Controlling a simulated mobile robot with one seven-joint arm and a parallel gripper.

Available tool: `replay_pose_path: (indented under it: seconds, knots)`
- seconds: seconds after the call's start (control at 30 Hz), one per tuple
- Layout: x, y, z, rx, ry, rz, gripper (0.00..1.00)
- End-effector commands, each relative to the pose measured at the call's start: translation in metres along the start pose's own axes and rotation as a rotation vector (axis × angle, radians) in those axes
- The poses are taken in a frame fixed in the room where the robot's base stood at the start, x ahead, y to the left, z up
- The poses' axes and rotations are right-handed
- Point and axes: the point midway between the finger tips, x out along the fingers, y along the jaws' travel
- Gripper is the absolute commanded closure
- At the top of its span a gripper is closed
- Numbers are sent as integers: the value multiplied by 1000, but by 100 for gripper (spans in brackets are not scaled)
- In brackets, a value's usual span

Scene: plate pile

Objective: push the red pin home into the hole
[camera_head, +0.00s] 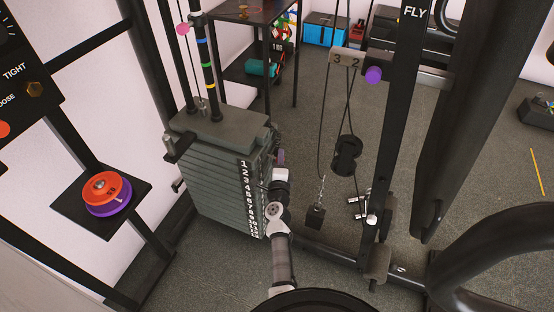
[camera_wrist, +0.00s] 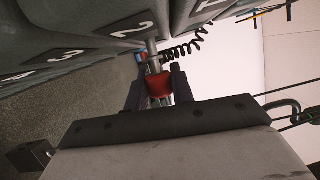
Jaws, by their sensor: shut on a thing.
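The red pin (camera_wrist: 159,86) is between the two dark fingers of my gripper (camera_wrist: 158,92) in the wrist view. The fingers are shut on its red head. Its bare metal shaft points away from me to the weight stack (camera_head: 215,175) and meets it beside the plate labelled 2 (camera_wrist: 122,27). A length of shaft shows between the red head and the plate. The hole itself is hidden, and I cannot tell how deep the tip sits. In the head view my gripper (camera_head: 281,173) is at the stack's numbered right edge, and the pin cannot be made out.
A black coiled cord (camera_wrist: 186,47) hangs beside the shaft. In the head view a hanging cable with a black pulley (camera_head: 347,155) and a machine upright (camera_head: 392,120) stand right of my arm. A stand with orange and purple discs (camera_head: 107,190) is at left.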

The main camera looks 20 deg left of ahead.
Motion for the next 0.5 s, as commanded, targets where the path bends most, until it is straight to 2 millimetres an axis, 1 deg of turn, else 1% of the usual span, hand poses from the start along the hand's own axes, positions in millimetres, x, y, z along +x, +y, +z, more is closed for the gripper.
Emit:
replay_pose_path:
  seconds: [0.03,0.5]
  knots:
    - [-1,0,-4,0,4,-1,100]
    - [-9,-2,-26,1,4,-1,100]
